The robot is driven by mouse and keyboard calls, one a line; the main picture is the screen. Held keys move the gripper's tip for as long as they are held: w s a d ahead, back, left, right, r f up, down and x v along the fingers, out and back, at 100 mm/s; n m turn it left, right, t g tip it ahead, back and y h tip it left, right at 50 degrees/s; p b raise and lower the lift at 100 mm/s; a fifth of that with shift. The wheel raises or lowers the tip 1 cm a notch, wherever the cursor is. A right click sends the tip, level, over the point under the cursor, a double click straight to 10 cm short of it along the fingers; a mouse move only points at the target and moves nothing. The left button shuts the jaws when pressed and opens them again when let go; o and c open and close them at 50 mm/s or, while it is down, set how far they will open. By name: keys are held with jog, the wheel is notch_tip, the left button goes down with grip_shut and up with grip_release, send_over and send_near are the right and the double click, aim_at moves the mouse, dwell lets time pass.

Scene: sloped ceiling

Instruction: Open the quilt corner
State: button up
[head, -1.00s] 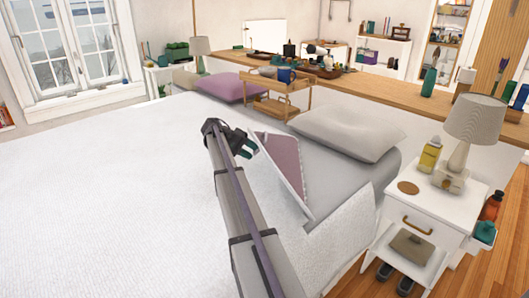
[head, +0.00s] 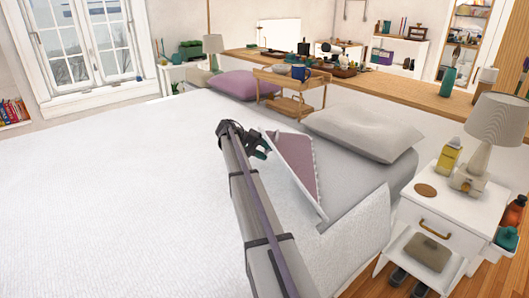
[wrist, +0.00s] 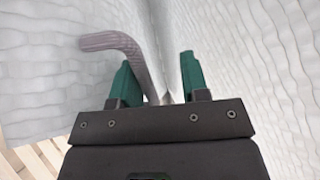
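The white textured quilt (head: 120,185) covers most of the bed. Near the pillows its edge is turned up as a narrow triangular flap with a mauve underside (head: 298,155). The quilt also fills much of the wrist view (wrist: 235,45). My gripper (head: 262,150) is at the left side of this flap, low over the bed. In the wrist view its two green fingers (wrist: 159,78) stand apart. A mauve-grey rolled edge (wrist: 115,41) runs down between them, close to the left finger. Firm contact cannot be told.
A grey pillow (head: 362,134) and a mauve pillow (head: 245,84) lie at the bed's head, with a wooden tray stand (head: 290,80) holding a blue mug between them. A white nightstand (head: 455,215) with a lamp (head: 497,125) stands at the right. The quilt's left expanse is clear.

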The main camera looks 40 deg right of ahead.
jog(key=p+v, duration=0.3)
jog(key=v, duration=0.4)
jog(key=shift+a+r+p, duration=0.15)
jog(key=shift+r+p, duration=0.05)
jog(key=shift+p, duration=0.1)
jog(key=shift+w, duration=0.2)
jog(key=s+a+f, duration=0.1)
jog(key=s+a+n+t+y, duration=0.1)
jog(key=s+a+f+n+t, duration=0.1)
jog(key=s, duration=0.1)
jog(key=shift+a+f+y, duration=0.2)
jog(key=shift+f+y, duration=0.1)
jog(key=shift+f, duration=0.05)
jog(key=s+a+r+n+t+y+p, duration=0.2)
jog(key=s+a+r+p, duration=0.2)
jog(key=s+a, duration=0.5)
jog(key=s+a+r+n+t+y+p, duration=0.2)
jog(key=s+a+r+p, duration=0.3)
jog(key=s+a+p, duration=0.4)
jog(key=s+a+r+n+t+y+p, duration=0.2)
jog(key=s+a+p, duration=0.4)
jog(key=a, duration=1)
jog(key=shift+s+a+r+n+y, duration=0.35)
jog(key=shift+s+r+y, duration=0.35)
jog(key=shift+s+r, duration=0.75)
